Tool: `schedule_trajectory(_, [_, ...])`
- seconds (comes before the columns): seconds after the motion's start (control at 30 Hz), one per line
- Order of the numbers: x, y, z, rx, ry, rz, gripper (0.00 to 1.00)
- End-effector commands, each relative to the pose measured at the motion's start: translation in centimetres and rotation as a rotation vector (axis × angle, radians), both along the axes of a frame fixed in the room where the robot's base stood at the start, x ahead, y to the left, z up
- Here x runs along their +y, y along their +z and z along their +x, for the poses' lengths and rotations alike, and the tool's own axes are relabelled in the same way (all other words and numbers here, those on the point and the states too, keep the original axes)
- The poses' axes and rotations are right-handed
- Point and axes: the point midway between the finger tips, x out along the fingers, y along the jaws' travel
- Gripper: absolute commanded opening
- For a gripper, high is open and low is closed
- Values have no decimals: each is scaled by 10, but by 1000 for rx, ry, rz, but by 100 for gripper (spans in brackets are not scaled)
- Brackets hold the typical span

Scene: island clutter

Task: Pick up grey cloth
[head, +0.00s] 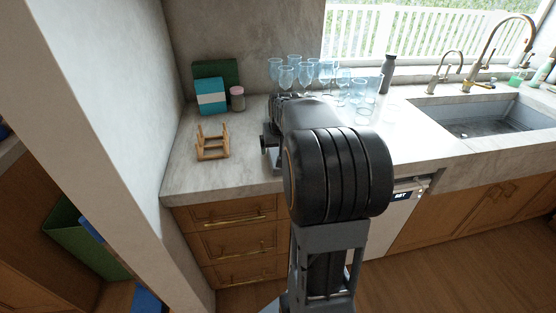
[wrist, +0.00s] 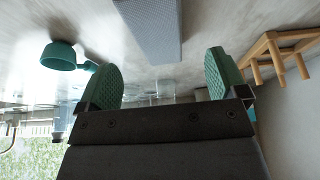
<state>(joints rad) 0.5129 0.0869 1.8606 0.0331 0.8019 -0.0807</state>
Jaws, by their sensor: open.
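A grey, finely textured piece (wrist: 155,25), which looks like the grey cloth, lies on the counter at the top middle of the wrist view, with its far part cut off by the frame edge. My gripper (wrist: 164,75) is open, with two green ribbed fingertips spread wide and nothing between them. The grey piece lies beyond the fingertips, roughly in line with the gap and apart from them. In the head view my arm hides the cloth and most of the gripper.
A small wooden rack (head: 212,142) stands left of my gripper, and a teal cup (wrist: 60,56) lies on the other side. Several glasses (head: 305,74), a blue box (head: 211,96) and a jar (head: 237,98) stand behind. The sink (head: 480,118) is at right.

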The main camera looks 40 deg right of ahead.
Motion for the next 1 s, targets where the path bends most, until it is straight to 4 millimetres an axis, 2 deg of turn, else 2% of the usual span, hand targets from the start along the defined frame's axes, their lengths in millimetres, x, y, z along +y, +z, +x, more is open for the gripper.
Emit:
schedule_trajectory(0.23, [-2, -13, 4, 2, 0, 1, 92])
schedule_trajectory(0.6, [-10, -53, 19, 1, 0, 2, 92])
schedule_trajectory(0.9, [-11, -56, 21, 0, 0, 0, 92])
schedule_trajectory(1.0, [-11, -56, 21, 0, 0, 0, 83])
